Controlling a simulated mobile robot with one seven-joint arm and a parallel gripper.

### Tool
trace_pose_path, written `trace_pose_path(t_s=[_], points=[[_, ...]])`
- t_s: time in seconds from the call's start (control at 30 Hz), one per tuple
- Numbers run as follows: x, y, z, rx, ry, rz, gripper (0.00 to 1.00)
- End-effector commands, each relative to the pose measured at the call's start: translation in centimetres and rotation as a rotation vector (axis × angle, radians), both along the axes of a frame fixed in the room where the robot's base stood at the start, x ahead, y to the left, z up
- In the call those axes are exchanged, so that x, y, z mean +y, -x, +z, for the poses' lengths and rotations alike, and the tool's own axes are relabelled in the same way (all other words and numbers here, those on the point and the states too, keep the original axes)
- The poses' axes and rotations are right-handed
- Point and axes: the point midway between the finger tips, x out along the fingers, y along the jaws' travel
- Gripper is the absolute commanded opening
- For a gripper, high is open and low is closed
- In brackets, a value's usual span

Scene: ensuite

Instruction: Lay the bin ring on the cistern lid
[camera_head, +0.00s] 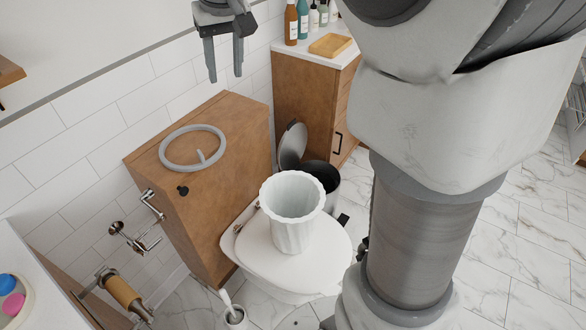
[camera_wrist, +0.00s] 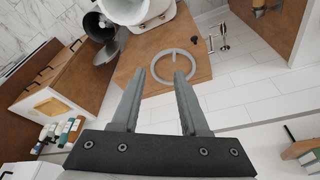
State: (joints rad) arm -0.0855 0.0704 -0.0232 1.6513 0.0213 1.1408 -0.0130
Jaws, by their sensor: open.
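The bin ring (camera_head: 192,148) is a grey ring with a short inward tab. It lies flat on the wooden cistern lid (camera_head: 238,118), behind the toilet. In the wrist view the ring (camera_wrist: 154,73) lies on the lid (camera_wrist: 128,68) beyond my fingertips. My gripper (camera_head: 226,76) is open and empty, raised above and to the right of the ring, apart from it. In the wrist view my gripper's two fingers (camera_wrist: 159,76) are spread, with nothing between them.
A white fluted bin (camera_head: 292,232) stands on the closed toilet lid (camera_head: 325,250). A pedal bin (camera_head: 322,177) with raised lid stands behind it. A wooden cabinet (camera_head: 303,98) holds bottles and a yellow tray (camera_head: 330,44). A black button (camera_head: 183,190) sits near the cistern lid's front edge.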

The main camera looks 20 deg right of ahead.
Motion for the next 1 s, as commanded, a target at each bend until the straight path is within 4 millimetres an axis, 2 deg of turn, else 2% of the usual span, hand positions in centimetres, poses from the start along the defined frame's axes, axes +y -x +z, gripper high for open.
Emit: trace_pose_path(t_s=[0.03, 0.27, 0.47, 0.6, 0.8, 1.0], points=[[-0.4, 1.8, 0.5, -0.017, -0.002, -0.005, 0.44], [-1.6, 9.4, 0.5, -0.082, -0.003, -0.027, 0.44], [-2.5, 15.8, -1.3, -0.139, 0.001, -0.046, 0.44], [-2.9, 19.6, -3.2, -0.174, 0.005, -0.059, 0.44], [-3.3, 22.8, -5.5, -0.207, 0.008, -0.071, 0.44], [-3.4, 23.6, -6.2, -0.213, 0.009, -0.074, 0.44]])
